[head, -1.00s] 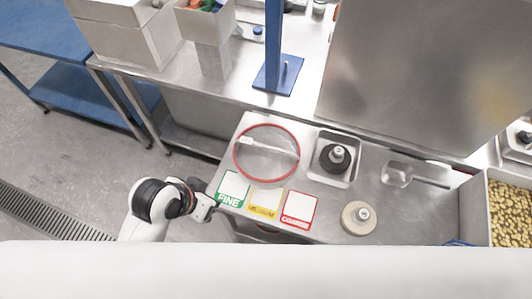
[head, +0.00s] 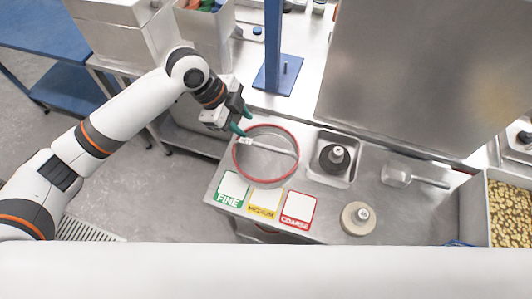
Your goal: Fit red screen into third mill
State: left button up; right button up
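The red screen (head: 266,182), a round mesh disc with a red rim, lies flat on the steel bench, left of centre. A thin light-coloured tool (head: 272,148) lies across it. My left gripper (head: 243,121) reaches in from the left, its two green fingertips apart at the screen's upper-left rim. It is open and holds nothing that I can see; I cannot tell whether a fingertip touches the rim. My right gripper is not in view. I cannot make out which thing is the third mill.
Right of the screen is a steel tray (head: 351,176) holding a black knobbed part (head: 335,157). FINE (head: 232,188), MEDIUM (head: 264,201) and COARSE (head: 298,210) cards lie in front. A beige disc (head: 358,219), scoop (head: 397,173) and bean bin (head: 490,176) are at right. A blue post (head: 273,45) stands behind.

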pick_arm(q)
jog(key=p, duration=0.2)
send_near(267, 147)
notch_tip(267, 147, down, 3)
jog(key=d+f, duration=0.1)
jog(key=d+f+p, duration=0.1)
jog(key=d+f, duration=0.1)
jog(key=shift+w+f, duration=0.2)
jog(key=shift+w, duration=0.05)
jog(key=shift+w+d+f, duration=0.1)
jog(key=shift+d+f, duration=0.15)
jog(key=shift+f, duration=0.35)
grip_shut()
jog(key=shift+r, duration=0.1)
dwell(0.6)
